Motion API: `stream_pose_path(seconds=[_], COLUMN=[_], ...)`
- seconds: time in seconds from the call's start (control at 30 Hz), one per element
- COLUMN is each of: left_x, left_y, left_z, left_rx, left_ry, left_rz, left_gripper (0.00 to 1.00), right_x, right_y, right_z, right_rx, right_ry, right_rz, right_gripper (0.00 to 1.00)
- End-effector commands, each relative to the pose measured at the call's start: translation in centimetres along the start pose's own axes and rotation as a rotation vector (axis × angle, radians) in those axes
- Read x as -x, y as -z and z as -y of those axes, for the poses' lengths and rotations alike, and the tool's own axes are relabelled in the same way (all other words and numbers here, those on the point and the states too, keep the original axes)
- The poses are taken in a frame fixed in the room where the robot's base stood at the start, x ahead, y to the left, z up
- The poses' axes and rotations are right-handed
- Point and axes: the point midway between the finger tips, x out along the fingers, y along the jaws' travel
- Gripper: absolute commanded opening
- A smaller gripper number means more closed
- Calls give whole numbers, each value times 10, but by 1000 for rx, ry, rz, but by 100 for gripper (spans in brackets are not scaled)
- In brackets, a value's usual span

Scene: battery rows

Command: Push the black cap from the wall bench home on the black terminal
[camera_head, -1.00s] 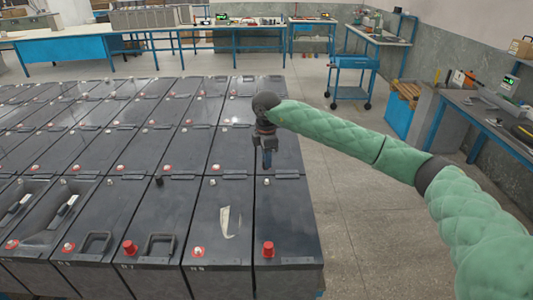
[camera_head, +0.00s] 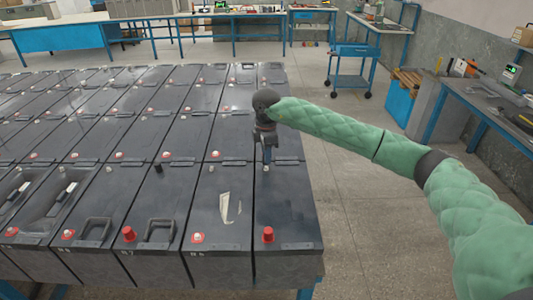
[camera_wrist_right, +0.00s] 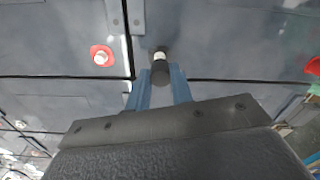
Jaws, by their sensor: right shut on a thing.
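My right gripper (camera_head: 267,159) points down over the far end of the front-row battery at the right edge. In the right wrist view, its blue fingers (camera_wrist_right: 163,82) are shut on the black cap (camera_wrist_right: 160,73). A pale metal terminal post (camera_wrist_right: 160,55) on a dark base shows right beside the cap in that view. I cannot tell whether the cap touches the post. In the head view the terminal (camera_head: 266,169) shows just below the fingertips; the cap is not clear there. My left gripper is not in view.
The same battery has a red-capped terminal (camera_head: 268,234) at its near end. A neighbouring battery carries another black cap (camera_head: 158,169). Rows of batteries fill the left. Open floor (camera_head: 355,225) lies to the right, with a wall bench (camera_head: 480,108) beyond.

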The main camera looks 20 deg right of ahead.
Motion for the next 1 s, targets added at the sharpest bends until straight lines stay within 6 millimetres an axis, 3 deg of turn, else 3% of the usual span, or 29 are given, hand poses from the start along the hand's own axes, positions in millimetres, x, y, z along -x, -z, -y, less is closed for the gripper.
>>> stream_pose_path(seconds=[0.3, 0.67, 0.87, 1.0], left_x=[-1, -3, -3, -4], left_y=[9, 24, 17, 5], left_z=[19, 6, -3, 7], left_rx=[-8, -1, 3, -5], left_ry=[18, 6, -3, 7], left_rz=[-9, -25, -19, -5], left_gripper=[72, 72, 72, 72], right_x=[0, 1, 1, 1], right_y=[0, -2, -2, -2], right_z=[0, 0, 0, 0], right_rx=[0, 0, 0, 0], right_ry=[0, 0, 0, 0], right_rz=[0, 0, 0, 0], right_gripper=[2, 2, 2, 2])
